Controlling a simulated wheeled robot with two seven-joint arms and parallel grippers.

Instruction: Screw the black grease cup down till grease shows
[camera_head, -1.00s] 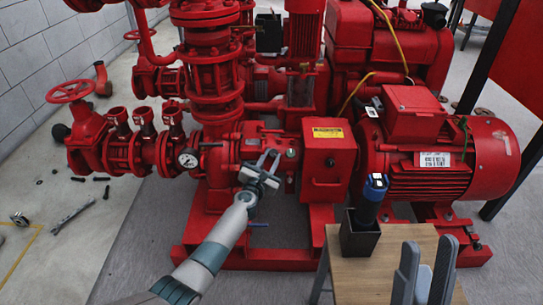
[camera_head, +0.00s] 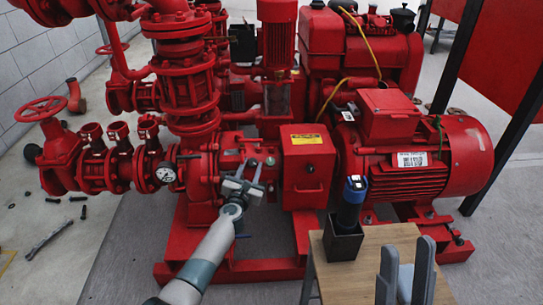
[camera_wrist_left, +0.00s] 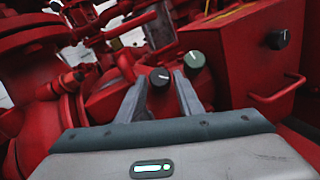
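The black grease cup (camera_wrist_left: 160,77) shows in the left wrist view as a round black cap with a white mark, on the red pump housing. My left gripper (camera_wrist_left: 160,84) is open, with one fingertip on each side of the cup. I cannot tell whether they touch it. No grease can be made out. In the head view, my left gripper (camera_head: 250,168) is at the pump's front, and its fingers partly hide the cup. My right gripper (camera_head: 405,268) is open and empty at the lower right.
A red box (camera_head: 308,166) with a yellow label stands right of the caps and carries a black knob (camera_wrist_left: 277,38). A pressure gauge (camera_head: 166,172) is to the left. A wooden table (camera_head: 385,284) holds a blue-topped black cylinder (camera_head: 351,198) in a black holder (camera_head: 342,240).

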